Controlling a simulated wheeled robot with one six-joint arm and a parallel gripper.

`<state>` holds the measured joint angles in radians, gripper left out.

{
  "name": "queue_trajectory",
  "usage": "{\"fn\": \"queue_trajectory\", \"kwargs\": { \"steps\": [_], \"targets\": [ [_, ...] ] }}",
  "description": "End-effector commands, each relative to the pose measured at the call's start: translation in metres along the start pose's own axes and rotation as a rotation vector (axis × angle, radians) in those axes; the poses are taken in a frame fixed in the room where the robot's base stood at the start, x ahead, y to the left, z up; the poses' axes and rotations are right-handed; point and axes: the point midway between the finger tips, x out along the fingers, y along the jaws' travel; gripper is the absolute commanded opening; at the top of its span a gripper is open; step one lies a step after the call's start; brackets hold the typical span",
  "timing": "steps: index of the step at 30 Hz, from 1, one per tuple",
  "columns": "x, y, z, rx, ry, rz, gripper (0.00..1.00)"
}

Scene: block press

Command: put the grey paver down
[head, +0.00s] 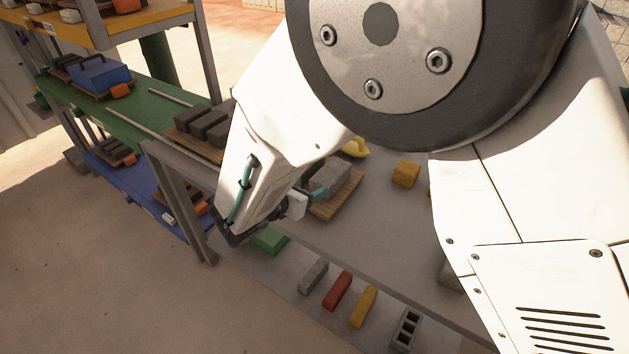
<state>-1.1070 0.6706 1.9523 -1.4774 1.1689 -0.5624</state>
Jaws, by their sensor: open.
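My arm crosses the view, and my gripper (314,194) is at its lower end, mostly hidden behind the arm. It is open, with a teal part showing close to the grey paver (340,176). The paver is a speckled grey block on a small wooden pallet (337,207) on the table. I cannot tell whether the gripper touches it. The arm hides the paver's left side. Another grey block (313,277) lies on the front ledge, apart from the gripper.
The front ledge also holds a green block (270,240), a red block (338,291), a yellow block (363,306) and a hollow grey block (406,329). Dark blocks (203,124) sit on a pallet at left. A yellow block (405,174) stands behind. A multi-level rack (118,110) stands left.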

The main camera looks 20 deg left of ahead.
Motion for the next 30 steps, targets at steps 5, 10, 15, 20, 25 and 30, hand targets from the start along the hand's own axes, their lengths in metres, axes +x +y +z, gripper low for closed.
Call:
{"fn": "queue_trajectory", "kwargs": {
  "steps": [5, 10, 15, 20, 25, 30],
  "targets": [
    [-0.009, -0.001, -0.001, -0.001, 0.001, -0.001, 0.64],
    [-0.009, -0.001, 0.000, -0.001, 0.001, -0.002, 0.64],
    [0.003, -0.025, 0.028, 0.089, 0.020, -0.072, 0.64],
    [0.026, -0.109, 0.098, 0.373, 0.077, -0.291, 0.64],
    [0.029, -0.225, 0.158, 0.757, 0.136, -0.571, 0.64],
    [0.004, -0.330, 0.186, 1.146, 0.176, -0.830, 0.64]
  ]
}}
